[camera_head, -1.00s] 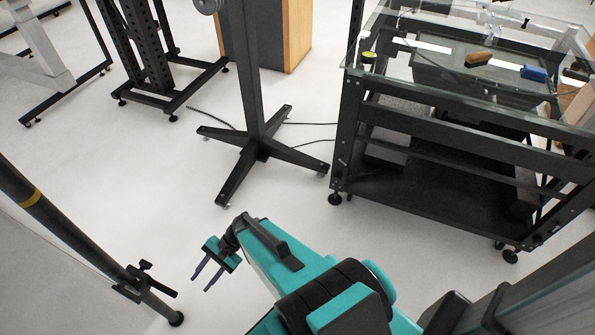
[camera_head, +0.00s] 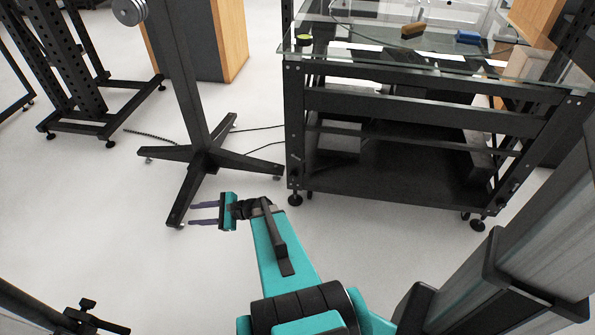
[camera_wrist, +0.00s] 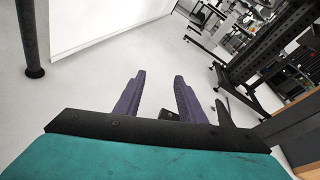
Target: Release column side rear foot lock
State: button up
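The black-framed cart (camera_head: 400,104) with a glass top stands at the upper right in the head view. A dark foot (camera_head: 295,199) is under its near left corner and another foot (camera_head: 478,224) under its near right corner. Their locks are too small to make out, and the far left foot cannot be seen. My gripper (camera_head: 192,214) is left of the near left foot in the picture, apart from the cart. Its two purple fingers point left, spread and empty; they also show in the wrist view (camera_wrist: 159,77). The wrist view does not show the cart's feet clearly.
A black stand (camera_head: 205,158) with splayed legs stands just beyond my gripper. Cables (camera_head: 255,129) lie on the floor behind it. A dark pole with a clamp (camera_head: 88,318) is at the lower left. White floor (camera_head: 120,235) is clear left of my gripper.

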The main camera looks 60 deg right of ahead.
jog(key=s+d+f+m+t+h+b, duration=0.1)
jog(key=s+d+m+t+h+b, duration=0.25)
jog(key=d, duration=0.95)
jog(key=s+d+f+m+t+h+b, duration=0.1)
jog(key=s+d+m+h+b, duration=0.45)
jog(key=d, duration=0.85)
jog(key=s+d+f+h+b, duration=0.2)
jog(key=s+d+b, duration=0.1)
jog(key=s+d, duration=0.4)
jog(key=s+d+f+m+g+h+b, duration=0.1)
jog(key=s+d, duration=0.6)
jog(key=s, duration=0.7)
jog(key=f+h+b, duration=0.1)
jog(key=h+b, duration=0.1)
jog(key=b, duration=0.1)
jog(key=shift+d, duration=0.25)
jog(key=shift+w, duration=0.15)
jog(key=b+x, duration=0.5)
jog(key=x, duration=0.8)
jog(key=shift+w+d, duration=0.2)
jog(key=shift+w, duration=0.05)
jog(key=shift+c, duration=0.4)
